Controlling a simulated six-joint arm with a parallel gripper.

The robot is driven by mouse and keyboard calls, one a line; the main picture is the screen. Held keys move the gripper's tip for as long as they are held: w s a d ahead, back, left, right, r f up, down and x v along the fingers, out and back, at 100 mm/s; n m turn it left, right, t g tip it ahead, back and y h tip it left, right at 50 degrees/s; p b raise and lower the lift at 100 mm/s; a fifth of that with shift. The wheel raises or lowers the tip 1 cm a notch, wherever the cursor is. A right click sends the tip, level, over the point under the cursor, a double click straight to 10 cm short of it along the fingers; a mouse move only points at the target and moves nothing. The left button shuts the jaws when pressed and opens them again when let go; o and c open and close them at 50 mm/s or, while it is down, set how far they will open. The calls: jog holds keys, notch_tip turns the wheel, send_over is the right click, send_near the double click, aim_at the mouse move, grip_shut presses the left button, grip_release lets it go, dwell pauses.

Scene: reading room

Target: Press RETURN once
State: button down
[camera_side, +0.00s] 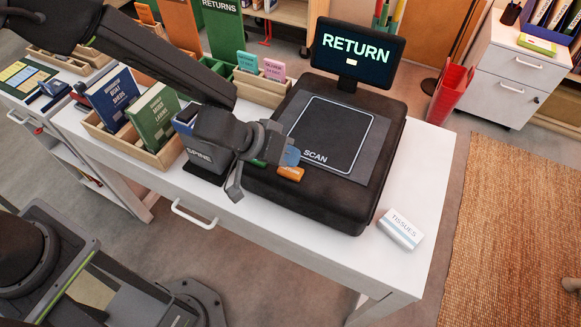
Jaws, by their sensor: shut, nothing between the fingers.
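A black scan station (318,205) stands on the white desk, with a flat pad (325,135) marked SCAN. Its screen (357,55) shows the word RETURN in light green letters. On its front left edge sit an orange button (290,173) and a green button (258,162), the green one mostly hidden by my wrist. No label on either button can be read. My gripper (234,192) points down just left of the buttons, near the station's front left corner. It is shut and empty. I cannot tell whether it touches anything.
A dark box marked SPINE (202,160) stands close behind and left of my gripper. A wooden tray (122,143) holds upright books. A tissue pack (401,229) lies at the front right. The desk right of the station is mostly clear.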

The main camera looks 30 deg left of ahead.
aim_at(289, 169)
jog(key=shift+r, duration=2.45)
